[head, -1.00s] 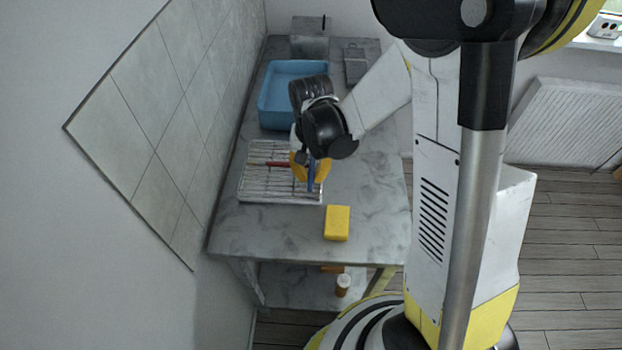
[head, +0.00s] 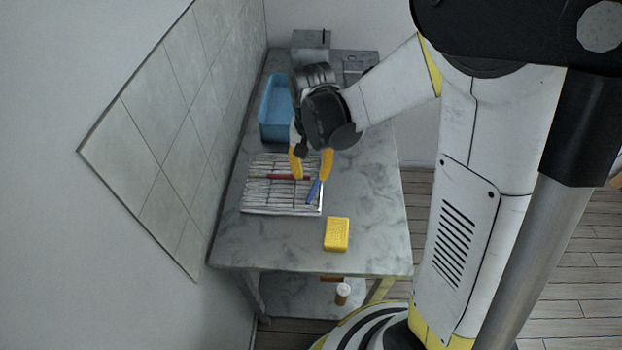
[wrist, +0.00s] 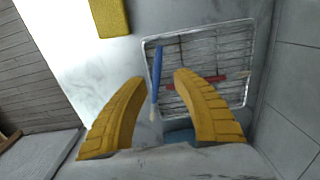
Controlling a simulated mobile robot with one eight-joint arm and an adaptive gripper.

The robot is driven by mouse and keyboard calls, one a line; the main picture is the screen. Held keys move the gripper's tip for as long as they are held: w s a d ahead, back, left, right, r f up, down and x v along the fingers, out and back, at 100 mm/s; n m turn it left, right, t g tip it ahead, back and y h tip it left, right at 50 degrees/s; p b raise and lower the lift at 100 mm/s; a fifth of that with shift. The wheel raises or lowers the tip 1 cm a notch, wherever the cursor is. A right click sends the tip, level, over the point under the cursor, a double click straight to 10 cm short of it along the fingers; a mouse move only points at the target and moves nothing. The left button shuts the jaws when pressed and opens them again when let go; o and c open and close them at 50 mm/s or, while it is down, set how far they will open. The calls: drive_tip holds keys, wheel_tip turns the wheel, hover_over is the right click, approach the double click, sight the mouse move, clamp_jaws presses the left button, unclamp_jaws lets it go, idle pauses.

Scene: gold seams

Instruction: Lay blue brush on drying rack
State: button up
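The blue brush (head: 314,191) lies along the right edge of the wire drying rack (head: 257,208). In the wrist view the blue brush (wrist: 157,68) lies between my finger tips, beside the rack's near rim (wrist: 147,60), its pale end pointing toward my palm. I cannot tell whether its whole length rests on the wires. My gripper (head: 310,179) is over the rack's right part, its yellow fingers spread apart. The wrist view also shows my gripper (wrist: 161,77) open, with gaps at both sides of the brush.
A red brush (head: 288,177) lies across the rack. A yellow sponge-like block (head: 336,234) sits on the grey table (head: 368,205) in front of the rack. A blue basin (head: 275,108) stands behind. A tiled wall panel (head: 165,140) borders the left side.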

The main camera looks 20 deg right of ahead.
drive_tip(key=s+d+r+n+t, duration=0.1)
drive_tip(key=s+r+n+t, duration=0.1)
drive_tip(key=s+r, duration=0.4)
drive_tip(key=s+r+n+t+p, duration=0.1)
drive_tip(key=s+r+t, duration=0.4)
drive_tip(key=r, duration=0.5)
drive_tip(key=shift+s+d+r+n, duration=0.35)
drive_tip(key=shift+s+r+n, duration=0.05)
drive_tip(key=shift+n, duration=0.4)
